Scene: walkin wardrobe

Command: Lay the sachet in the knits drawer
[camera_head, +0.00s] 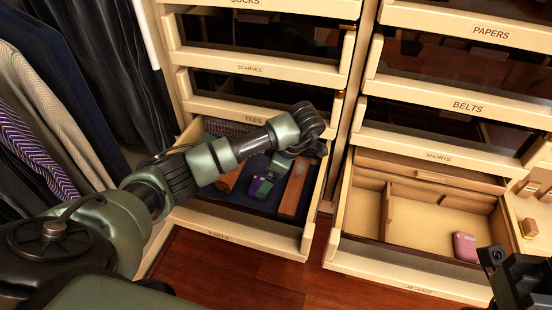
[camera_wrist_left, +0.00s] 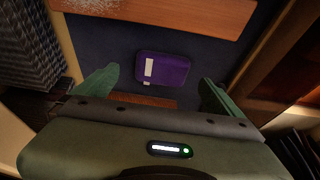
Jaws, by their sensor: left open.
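The purple sachet (camera_wrist_left: 162,70), with a pale label strip, lies flat on the dark floor of the open knits drawer (camera_head: 235,231). In the head view a bit of its purple (camera_head: 263,187) shows by the fingers. My left gripper (camera_head: 269,178) reaches down into this drawer and is open. In the left wrist view its two green fingers (camera_wrist_left: 161,80) stand apart on either side of the sachet, with gaps to it. A black part at the lower right of the head view looks like my right gripper (camera_head: 515,277); its fingertips cannot be made out.
Wooden pieces (camera_head: 294,188) lie or stand in the knits drawer on both sides of my gripper. The jeans drawer (camera_head: 385,262) is open beside it, with dividers and a pink item (camera_head: 465,246). Hanging clothes (camera_head: 40,110) fill the left.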

